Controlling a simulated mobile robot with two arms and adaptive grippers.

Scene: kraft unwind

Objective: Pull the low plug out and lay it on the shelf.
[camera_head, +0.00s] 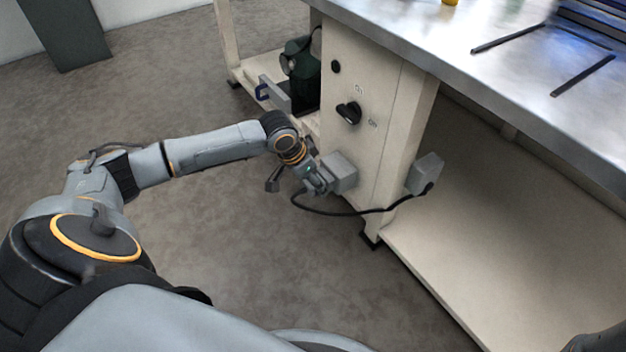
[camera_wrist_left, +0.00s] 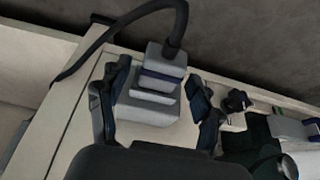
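The low plug (camera_wrist_left: 166,62) is grey with a dark blue band. It sits at a grey socket box (camera_head: 340,172) low on the cream cabinet panel; the box also shows in the wrist view (camera_wrist_left: 148,108). A black cable (camera_head: 345,212) leaves the plug. My left gripper (camera_head: 315,182) is at the plug and partly hides it in the head view. In the wrist view its dark fingers (camera_wrist_left: 160,85) stand apart on either side of the plug, with a gap visible on the left. The cream lower shelf (camera_head: 490,240) is right of the cabinet.
The cable runs to a second grey box (camera_head: 425,173) on the bench leg beside the shelf. A black rotary knob (camera_head: 349,112) is on the panel above. A dark green machine (camera_head: 301,72) stands left of the cabinet. The steel benchtop (camera_head: 460,50) overhangs the shelf, whose visible surface is clear.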

